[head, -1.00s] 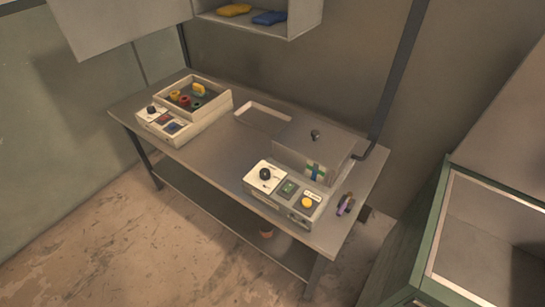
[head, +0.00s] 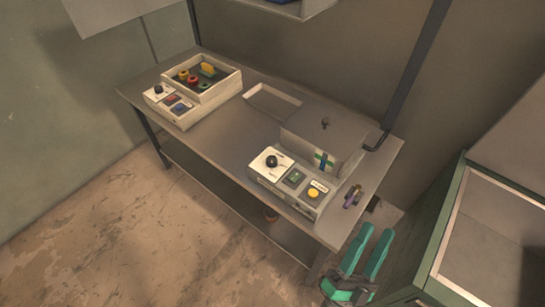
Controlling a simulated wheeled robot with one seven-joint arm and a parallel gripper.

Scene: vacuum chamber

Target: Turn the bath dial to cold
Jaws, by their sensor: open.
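Two machines with control panels stand on the grey table (head: 215,145). The right one is a grey box with a lid (head: 318,130) and a front panel holding a black dial (head: 271,161) on a white plate, a green button or screen (head: 295,178) and a yellow button (head: 313,193). The left one is an open bath (head: 227,95) with coloured pieces inside and a smaller black dial (head: 159,89) on its panel. Which way either dial points is too small to tell. My gripper (head: 372,247) is open and empty, in front of the table's right end, apart from both machines.
A shallow tray (head: 251,99) lies between the machines. A small purple object (head: 353,196) lies at the table's right end. A green-framed open chamber (head: 452,215) stands at the right. A cabinet (head: 300,10) hangs above. The floor at left front is clear.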

